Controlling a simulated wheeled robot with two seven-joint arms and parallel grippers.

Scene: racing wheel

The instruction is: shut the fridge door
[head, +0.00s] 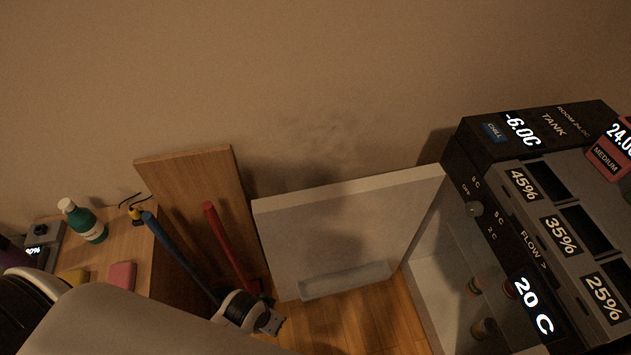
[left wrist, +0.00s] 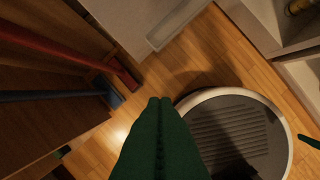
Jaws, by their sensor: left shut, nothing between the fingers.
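The fridge door (head: 345,230) is a pale panel standing wide open in the head view, with a shelf bin low on its inner face. The fridge (head: 430,290) is at the right, its pale inside exposed with a few small items in it. In the left wrist view, the lower part of the door (left wrist: 130,20) shows at the top, and the fridge edge (left wrist: 280,35) at upper right. My left gripper (left wrist: 160,103) is shut and empty, its green fingers apart from the door and over the floor. Its wrist shows low in the head view, left of the door. My right gripper is not in view.
Red (head: 230,245) and blue (head: 180,258) poles stand by a wooden panel (head: 190,180) left of the door. A desk (head: 130,240) with a green bottle (head: 82,220) is at far left. Wooden floor (head: 370,325) shows between door and fridge.

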